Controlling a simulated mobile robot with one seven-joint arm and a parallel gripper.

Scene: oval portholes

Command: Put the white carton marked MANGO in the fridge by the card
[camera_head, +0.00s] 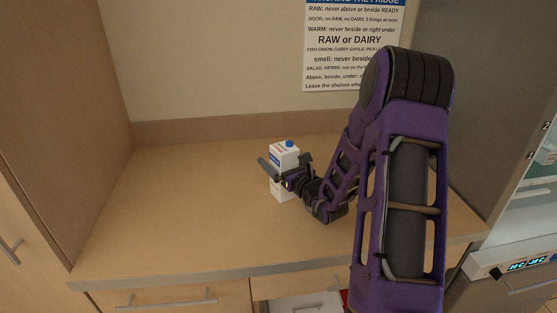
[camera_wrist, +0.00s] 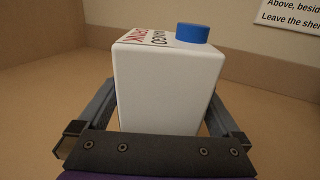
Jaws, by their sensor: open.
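A white carton (camera_head: 284,153) with a blue cap stands upright on the wooden counter (camera_head: 190,200). In the wrist view the carton (camera_wrist: 165,85) fills the middle. My gripper (camera_head: 284,172) is open, with one finger on each side of the carton's body. In the wrist view my gripper (camera_wrist: 163,112) shows narrow gaps beside the carton. The card (camera_head: 352,50) of fridge rules hangs on the back wall, its right part hidden by my arm. The fridge (camera_head: 520,215) is at the right, only partly in view.
A lit display panel (camera_head: 525,265) shows on the fridge front. A tall wooden cabinet side (camera_head: 65,120) bounds the counter at left. Below the front edge, a drawer or compartment with a white thing (camera_head: 305,304) in it shows. The counter left of the carton is clear.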

